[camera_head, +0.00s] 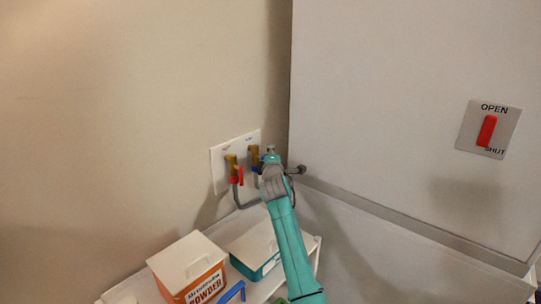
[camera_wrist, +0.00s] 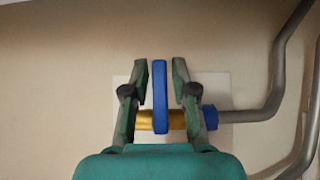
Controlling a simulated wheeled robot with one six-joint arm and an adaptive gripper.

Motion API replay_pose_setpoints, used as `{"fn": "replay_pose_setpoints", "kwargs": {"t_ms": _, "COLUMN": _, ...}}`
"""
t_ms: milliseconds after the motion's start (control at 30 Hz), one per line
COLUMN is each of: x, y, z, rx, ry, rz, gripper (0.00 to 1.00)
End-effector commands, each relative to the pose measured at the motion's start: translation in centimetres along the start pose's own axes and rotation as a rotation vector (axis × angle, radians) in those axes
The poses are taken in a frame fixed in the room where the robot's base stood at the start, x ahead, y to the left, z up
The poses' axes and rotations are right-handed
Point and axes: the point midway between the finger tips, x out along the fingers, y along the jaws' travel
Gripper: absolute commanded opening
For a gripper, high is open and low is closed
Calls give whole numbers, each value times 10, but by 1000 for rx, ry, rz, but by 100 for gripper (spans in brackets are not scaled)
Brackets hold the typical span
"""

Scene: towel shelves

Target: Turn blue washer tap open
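The blue tap lever (camera_wrist: 160,95) stands upright in the wrist view, on a brass valve (camera_wrist: 176,119) in front of a pale wall plate. My gripper (camera_wrist: 161,82) is open, with one finger on each side of the lever and a small gap on both sides. In the head view my gripper (camera_head: 270,158) is at the right-hand brass tap (camera_head: 254,153) on the white wall plate (camera_head: 218,171). Only a bit of blue (camera_head: 256,170) shows beside it; the rest of the lever is hidden behind my gripper.
A second brass tap with a red lever (camera_head: 240,176) is just left. Grey pipe (camera_wrist: 278,75) runs close on the right in the wrist view. Below is a white shelf (camera_head: 219,222) with an orange powder box (camera_head: 203,283) and a teal box (camera_head: 270,265). A large grey cabinet (camera_head: 400,110) stands right.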

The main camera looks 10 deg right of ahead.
Motion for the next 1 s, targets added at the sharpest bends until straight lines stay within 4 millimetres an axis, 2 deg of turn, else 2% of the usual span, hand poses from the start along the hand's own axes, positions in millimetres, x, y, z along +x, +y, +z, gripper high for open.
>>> {"fn": "replay_pose_setpoints", "kwargs": {"t_ms": 33, "x": 0, "y": 0, "z": 0, "rx": 0, "ry": 0, "rz": 0, "gripper": 7}}
{"fn": "replay_pose_setpoints", "kwargs": {"t_ms": 67, "x": 0, "y": 0, "z": 0, "rx": 0, "ry": 0, "rz": 0, "gripper": 0}}
{"fn": "replay_pose_setpoints", "kwargs": {"t_ms": 367, "x": 0, "y": -1, "z": 0, "rx": 28, "ry": -1, "rz": -26, "gripper": 0}}
{"fn": "replay_pose_setpoints", "kwargs": {"t_ms": 700, "x": -1, "y": -12, "z": -1, "rx": 235, "ry": -1, "rz": -233, "gripper": 0}}
{"fn": "replay_pose_setpoints", "kwargs": {"t_ms": 1000, "x": -2, "y": -16, "z": -2, "rx": 282, "ry": -1, "rz": -283, "gripper": 0}}
